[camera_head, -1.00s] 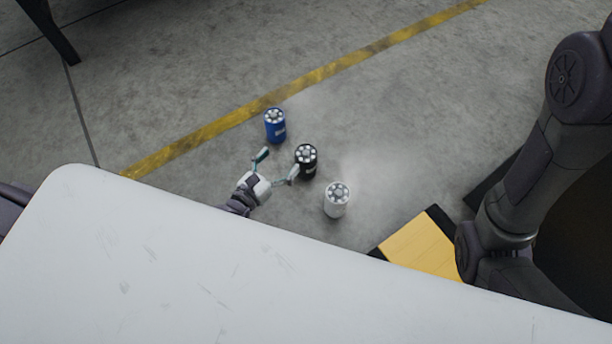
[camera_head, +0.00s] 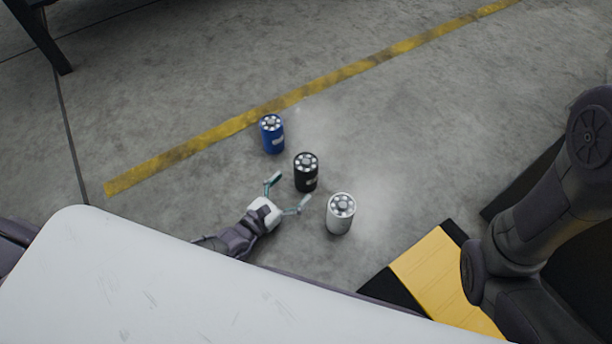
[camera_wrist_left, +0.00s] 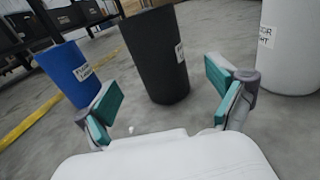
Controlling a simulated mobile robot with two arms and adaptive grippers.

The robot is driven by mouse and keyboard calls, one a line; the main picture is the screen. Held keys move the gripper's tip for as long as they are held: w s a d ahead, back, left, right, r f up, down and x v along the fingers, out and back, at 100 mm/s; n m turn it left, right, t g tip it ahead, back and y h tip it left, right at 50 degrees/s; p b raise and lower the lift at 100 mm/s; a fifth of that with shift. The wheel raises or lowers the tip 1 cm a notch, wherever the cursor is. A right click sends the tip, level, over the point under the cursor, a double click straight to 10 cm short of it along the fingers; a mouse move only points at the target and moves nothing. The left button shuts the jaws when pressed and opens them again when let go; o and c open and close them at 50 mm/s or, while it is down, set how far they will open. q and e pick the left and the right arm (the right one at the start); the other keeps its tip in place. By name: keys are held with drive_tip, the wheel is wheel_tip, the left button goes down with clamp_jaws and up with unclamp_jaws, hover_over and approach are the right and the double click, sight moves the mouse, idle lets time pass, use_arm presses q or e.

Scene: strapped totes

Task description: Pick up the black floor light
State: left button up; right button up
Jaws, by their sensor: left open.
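The black floor light (camera_head: 306,174) stands upright on the concrete, between a blue floor light (camera_head: 272,135) and a white floor light (camera_head: 340,214). My left gripper (camera_head: 288,193) is open and empty, just short of the black light with its fingers toward it. In the left wrist view the black light (camera_wrist_left: 157,56) stands ahead between the open fingers (camera_wrist_left: 163,98), apart from them. The blue light (camera_wrist_left: 68,74) is at left there and the white light (camera_wrist_left: 291,45) at right, with labels partly readable. My right gripper is not visible.
A white surface (camera_head: 150,290) fills the lower left of the head view, over part of my left arm. A yellow and black block (camera_head: 440,275) lies at lower right. A yellow line (camera_head: 330,78) crosses the open floor behind the lights.

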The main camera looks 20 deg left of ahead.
sight(298, 183)
use_arm(q)
drive_tip(key=b+x, duration=0.2)
drive_tip(key=x, duration=0.2)
drive_tip(key=shift+w+d+f, duration=0.15)
drive_tip(key=shift+w, duration=0.25)
drive_tip(key=shift+w+d, duration=0.15)
drive_tip(key=shift+w, duration=0.25)
drive_tip(key=c, duration=1.8)
drive_tip(key=shift+r, duration=0.2)
drive_tip(key=shift+r, duration=0.1)
